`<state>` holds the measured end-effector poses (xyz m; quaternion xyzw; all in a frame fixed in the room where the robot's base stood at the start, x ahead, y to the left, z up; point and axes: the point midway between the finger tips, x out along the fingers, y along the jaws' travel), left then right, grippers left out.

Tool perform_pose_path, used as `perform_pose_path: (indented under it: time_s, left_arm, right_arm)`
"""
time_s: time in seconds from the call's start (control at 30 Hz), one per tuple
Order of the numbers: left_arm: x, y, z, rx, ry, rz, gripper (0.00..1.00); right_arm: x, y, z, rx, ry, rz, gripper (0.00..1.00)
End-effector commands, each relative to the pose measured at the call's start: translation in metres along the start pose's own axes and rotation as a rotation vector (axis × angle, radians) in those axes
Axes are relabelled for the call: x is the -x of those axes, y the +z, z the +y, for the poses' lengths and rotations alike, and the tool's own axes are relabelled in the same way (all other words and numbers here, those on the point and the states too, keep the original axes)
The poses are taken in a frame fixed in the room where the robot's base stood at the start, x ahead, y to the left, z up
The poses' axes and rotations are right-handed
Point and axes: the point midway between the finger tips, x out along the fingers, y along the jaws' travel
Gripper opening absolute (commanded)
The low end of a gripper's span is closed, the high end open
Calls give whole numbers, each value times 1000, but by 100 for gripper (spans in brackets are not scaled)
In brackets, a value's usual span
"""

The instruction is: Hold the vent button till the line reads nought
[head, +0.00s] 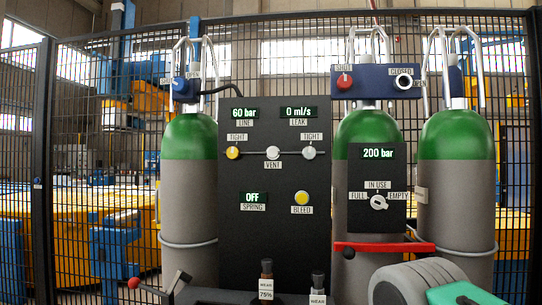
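A dark upright panel (260,240) stands between the gas cylinders. Its line display (244,114) reads 60 bar, and its leak display (299,114) reads 0 ml/s. A small pale round button or fitting (273,152) sits just above the vent label (272,166). A yellow knob is to its left and a grey knob to its right, both labelled tight. Lower down, a yellow bleed button (301,198) sits right of the spring display (253,197), which reads OFF.
Green-topped grey cylinders (188,190) flank the panel. A smaller panel (366,176) reads 200 bar and carries a selector. A red lever (390,247) juts out below it. Dark bottle-like items stand at the bottom centre. Wire fencing (80,150) runs behind.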

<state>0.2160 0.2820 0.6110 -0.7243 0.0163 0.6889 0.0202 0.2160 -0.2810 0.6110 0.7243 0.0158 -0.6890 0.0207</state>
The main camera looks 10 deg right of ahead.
Motion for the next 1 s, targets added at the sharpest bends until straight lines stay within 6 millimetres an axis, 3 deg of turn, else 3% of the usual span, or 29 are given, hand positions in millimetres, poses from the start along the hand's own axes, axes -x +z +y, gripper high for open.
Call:
perform_pose_path:
  time_s: [0.1,0.23,1.0]
  left_arm:
    - [0,0,0,0,0,0,60]
    - [0,0,0,0,0,0,60]
    - [0,0,0,0,0,0,60]
  right_arm:
    - [0,0,0,0,0,0,40]
    - [0,0,0,0,0,0,0]
    - [0,0,0,0,0,0,0]
